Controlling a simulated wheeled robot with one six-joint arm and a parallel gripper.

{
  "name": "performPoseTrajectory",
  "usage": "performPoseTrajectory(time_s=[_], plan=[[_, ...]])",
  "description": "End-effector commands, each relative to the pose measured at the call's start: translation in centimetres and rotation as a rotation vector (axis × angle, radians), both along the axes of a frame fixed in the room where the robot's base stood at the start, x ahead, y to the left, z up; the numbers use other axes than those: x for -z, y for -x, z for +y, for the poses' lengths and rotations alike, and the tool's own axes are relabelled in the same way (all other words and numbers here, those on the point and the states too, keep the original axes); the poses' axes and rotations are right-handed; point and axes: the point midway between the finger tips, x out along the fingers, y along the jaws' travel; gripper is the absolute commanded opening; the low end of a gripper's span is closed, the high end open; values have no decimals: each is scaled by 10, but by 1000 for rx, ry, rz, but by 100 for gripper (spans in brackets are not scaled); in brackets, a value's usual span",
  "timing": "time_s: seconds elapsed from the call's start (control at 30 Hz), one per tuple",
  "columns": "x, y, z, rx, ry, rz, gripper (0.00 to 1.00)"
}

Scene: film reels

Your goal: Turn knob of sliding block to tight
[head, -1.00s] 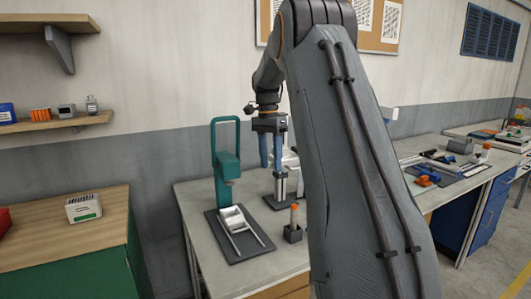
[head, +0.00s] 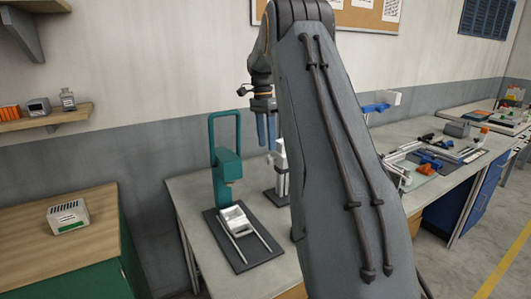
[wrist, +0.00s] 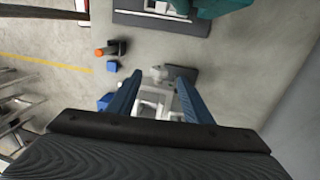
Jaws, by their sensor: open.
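My gripper (head: 266,128) has blue fingers pointing down over the near bench, left of my arm in the head view. In the wrist view its fingers (wrist: 158,80) are apart, with nothing held between them. A pale upright stand (head: 281,172) on a dark base rises below and beside the fingers. Its pale parts (wrist: 153,102) show between the fingers in the wrist view, apparently below them. I cannot make out for certain which part is the sliding block or its knob. My arm hides part of the bench to the right of the stand.
A teal press (head: 227,165) stands on a dark plate with a white tray (head: 236,220) left of the stand. An orange-topped piece (wrist: 104,51) shows in the wrist view. Blue and orange tools (head: 430,162) lie on the right bench. A white box (head: 69,216) sits left.

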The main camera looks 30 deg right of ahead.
Motion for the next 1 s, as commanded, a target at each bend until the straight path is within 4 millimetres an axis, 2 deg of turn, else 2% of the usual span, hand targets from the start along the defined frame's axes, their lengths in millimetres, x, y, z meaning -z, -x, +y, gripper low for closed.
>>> performPoseTrajectory(time_s=[0.3,0.5,0.73,0.9,1.0], plan=[[44,8,1,-1,-1,2,46],[55,9,2,-2,0,1,46],[56,8,3,-3,0,0,46],[56,8,3,-3,0,0,17],[56,8,3,-3,0,0,5]])
